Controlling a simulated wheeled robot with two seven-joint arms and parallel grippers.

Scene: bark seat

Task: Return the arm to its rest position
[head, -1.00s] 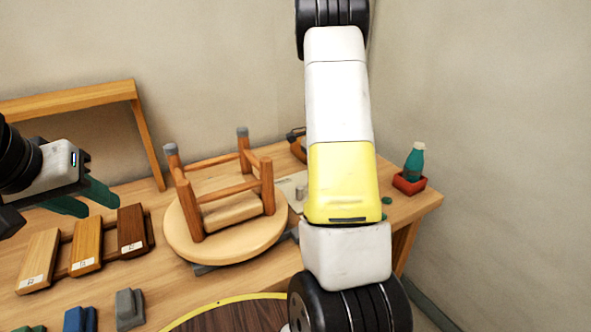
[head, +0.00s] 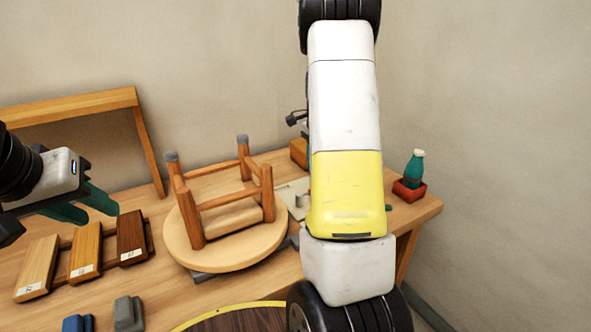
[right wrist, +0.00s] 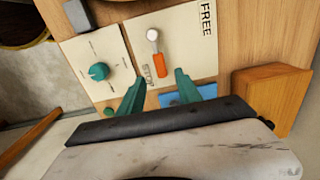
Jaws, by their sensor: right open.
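My right arm (head: 345,120), white with a yellow section, hangs across the middle of the head view and hides its gripper there. In the right wrist view my right gripper (right wrist: 157,93) has its teal fingers apart with nothing between the tips. Beyond them is a cream plate (right wrist: 190,40) with an orange lever (right wrist: 158,67) with a round pale end. My left gripper (head: 82,207) is at the left of the head view, teal fingers apart and empty, above the bench.
An upturned wooden stool (head: 225,255) lies seat-down on the workbench (head: 160,285). Wooden sample blocks (head: 85,252) are at left. A teal bottle (head: 415,168) stands in a red tray (head: 409,192) at right. A wooden block (right wrist: 265,95) and a plate with a teal knob (right wrist: 98,71) flank the lever plate.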

